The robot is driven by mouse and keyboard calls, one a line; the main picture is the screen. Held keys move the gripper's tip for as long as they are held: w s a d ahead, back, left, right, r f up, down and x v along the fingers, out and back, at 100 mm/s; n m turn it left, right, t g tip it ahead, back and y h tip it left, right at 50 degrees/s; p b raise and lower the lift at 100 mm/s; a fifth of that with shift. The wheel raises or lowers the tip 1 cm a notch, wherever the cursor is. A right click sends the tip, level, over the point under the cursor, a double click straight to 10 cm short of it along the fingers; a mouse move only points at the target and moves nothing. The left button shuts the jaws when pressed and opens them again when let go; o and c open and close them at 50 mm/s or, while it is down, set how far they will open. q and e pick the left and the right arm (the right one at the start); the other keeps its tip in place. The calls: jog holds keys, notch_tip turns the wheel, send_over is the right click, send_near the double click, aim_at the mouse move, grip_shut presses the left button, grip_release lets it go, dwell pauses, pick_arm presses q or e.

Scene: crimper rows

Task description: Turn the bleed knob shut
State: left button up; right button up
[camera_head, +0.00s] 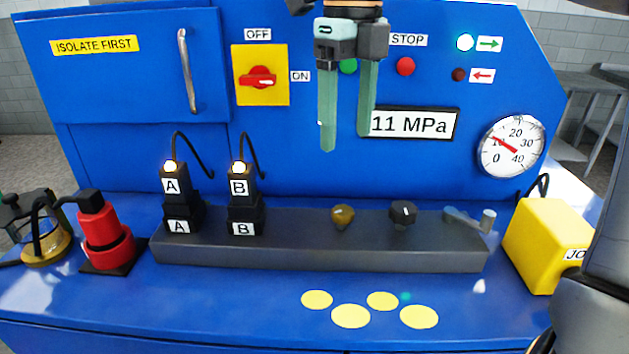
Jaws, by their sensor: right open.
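A dark grey manifold block (300,250) lies along the blue bench. On its top are a brass-coloured knob (342,215), a black knob (403,212) with a small white mark, and a grey lever (470,219) at the right end. None of these carries a label I can read, so I cannot tell by name which is the bleed knob. My right gripper (345,142) is open and empty, its fingers pointing down above the brass knob and in front of the panel. It is apart from the knobs. My left gripper is not in view.
Couplers marked A (172,190) and B (240,190) stand on the block's left. A display (413,123) reads 11 MPa, its left end close to a finger. The gauge (512,145) needle is near 10. A yellow box (545,245) stands right; yellow discs (350,316) lie in front.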

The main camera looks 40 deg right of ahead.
aim_at(342, 209)
notch_tip(342, 209, down, 12)
jog(key=shift+f+b, duration=0.2)
jog(key=shift+b, duration=0.5)
jog(key=shift+c, duration=0.3)
grip_shut()
